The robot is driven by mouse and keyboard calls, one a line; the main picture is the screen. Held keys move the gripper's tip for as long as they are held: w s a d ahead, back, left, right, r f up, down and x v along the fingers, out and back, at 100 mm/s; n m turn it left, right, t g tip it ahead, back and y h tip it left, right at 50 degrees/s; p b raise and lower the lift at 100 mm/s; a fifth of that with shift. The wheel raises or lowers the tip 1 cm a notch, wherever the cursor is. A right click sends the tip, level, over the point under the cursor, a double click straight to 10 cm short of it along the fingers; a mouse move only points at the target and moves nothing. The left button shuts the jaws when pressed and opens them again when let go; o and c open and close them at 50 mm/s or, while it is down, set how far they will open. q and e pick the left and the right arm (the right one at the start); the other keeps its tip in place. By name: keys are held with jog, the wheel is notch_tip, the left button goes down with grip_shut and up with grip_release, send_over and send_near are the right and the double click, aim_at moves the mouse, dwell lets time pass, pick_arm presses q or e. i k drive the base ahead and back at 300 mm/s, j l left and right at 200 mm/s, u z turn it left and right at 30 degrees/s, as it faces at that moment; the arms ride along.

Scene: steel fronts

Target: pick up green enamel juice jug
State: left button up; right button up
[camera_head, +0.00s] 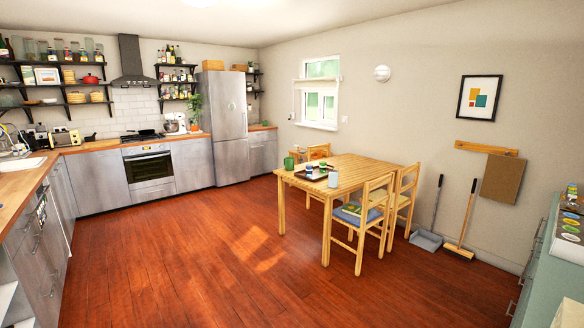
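A green jug-like vessel (289,163) stands on the near left corner of the wooden dining table (352,177), across the room from me. It is small in the view, and I cannot make out its handle or spout. It stands apart from the tray (312,174), at the tray's left. Neither of my grippers shows in the head view.
The tray holds several small items, and a white cup (332,179) is at its right. Wooden chairs (375,215) stand around the table. A broom (460,250) and a dustpan (426,240) lean at the right wall. The red wooden floor (190,265) before the table is clear.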

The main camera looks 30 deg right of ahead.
aim_at(290, 162)
jog(key=i+z, duration=0.35)
jog(key=i, duration=4.95)
jog(key=i+j+z, duration=0.1)
jog(key=i+z, duration=0.15)
jog(key=i, duration=0.25)
jog(key=i+j+z, duration=0.2)
jog(key=i, duration=0.3)
jog(key=i+j+z, duration=0.25)
jog(key=i, duration=0.2)
